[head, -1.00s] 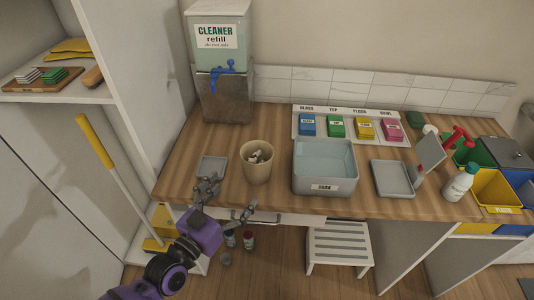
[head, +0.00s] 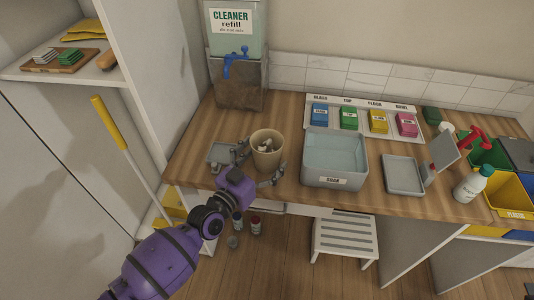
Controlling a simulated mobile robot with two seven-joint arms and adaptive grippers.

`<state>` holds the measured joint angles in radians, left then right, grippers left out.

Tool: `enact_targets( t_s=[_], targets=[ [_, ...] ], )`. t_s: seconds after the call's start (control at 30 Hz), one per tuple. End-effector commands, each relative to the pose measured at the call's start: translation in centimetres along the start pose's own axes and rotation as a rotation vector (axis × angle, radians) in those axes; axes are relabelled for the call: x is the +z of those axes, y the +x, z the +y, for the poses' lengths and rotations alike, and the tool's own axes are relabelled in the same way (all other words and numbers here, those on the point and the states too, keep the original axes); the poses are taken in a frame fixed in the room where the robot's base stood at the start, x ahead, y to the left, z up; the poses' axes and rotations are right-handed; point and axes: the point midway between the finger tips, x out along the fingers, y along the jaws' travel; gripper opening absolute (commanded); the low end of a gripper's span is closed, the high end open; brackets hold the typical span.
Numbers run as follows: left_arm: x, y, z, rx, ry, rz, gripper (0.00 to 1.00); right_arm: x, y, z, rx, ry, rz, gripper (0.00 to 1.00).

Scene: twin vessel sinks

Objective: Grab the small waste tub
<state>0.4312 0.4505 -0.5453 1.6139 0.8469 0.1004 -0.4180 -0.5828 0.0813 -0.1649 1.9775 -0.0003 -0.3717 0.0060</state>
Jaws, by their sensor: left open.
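The small waste tub (head: 266,158) is a beige round cup-like bin with crumpled scraps inside. It stands upright on the wooden counter, left of the grey soak basin. My left gripper (head: 262,164) is open, with one grey finger on the tub's left side and the other at its lower right. The fingers are around the tub; I cannot tell whether they touch it. My right gripper is not in view.
The water-filled soak basin (head: 335,176) stands close on the tub's right. The cleaner dispenser (head: 236,95) stands behind. A spray bottle (head: 470,185) stands at the right, beside the bins.

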Motion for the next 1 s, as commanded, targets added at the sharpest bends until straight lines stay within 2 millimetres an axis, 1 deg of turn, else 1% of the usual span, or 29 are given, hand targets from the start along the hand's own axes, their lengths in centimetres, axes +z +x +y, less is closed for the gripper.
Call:
enact_targets(
  t_s=[0.13,0.17,0.53,0.83,1.0],
  targets=[
    [0.1,0.0,0.0,0.0,-0.001,0.0,0.85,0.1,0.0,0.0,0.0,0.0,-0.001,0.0],
    [0.1,0.0,0.0,0.0,-0.001,0.0,0.84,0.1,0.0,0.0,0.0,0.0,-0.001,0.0],
    [0.0,0.0,0.0,0.0,-0.001,0.0,0.35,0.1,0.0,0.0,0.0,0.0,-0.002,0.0],
    [-0.3,0.0,0.0,0.0,-0.001,0.001,0.35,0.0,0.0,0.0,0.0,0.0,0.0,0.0],
    [-1.8,0.1,0.0,0.0,-0.001,0.005,0.35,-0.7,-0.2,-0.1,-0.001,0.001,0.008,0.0]
  ],
)
